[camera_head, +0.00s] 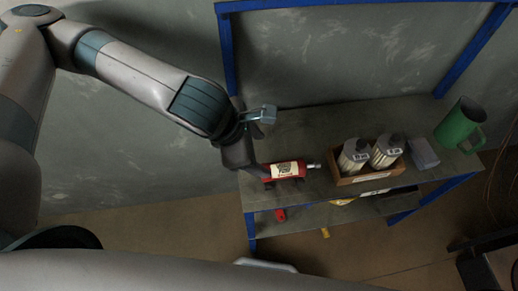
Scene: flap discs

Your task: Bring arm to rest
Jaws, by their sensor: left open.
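My left arm comes in from the left and reaches over the left end of a workbench (310,124). My left gripper (264,173) is at the bench's left front, open, with its fingers at the left end of a red bottle (287,170). The bottle lies on its side with a pale label and its narrow tip to the right. I cannot tell whether the fingers touch it. My right gripper is not in view.
A wooden box (372,176) with two labelled bottles (354,157) stands right of the red bottle. Blue posts (228,55) frame the bench. A lower shelf (312,217) holds small red and yellow things.

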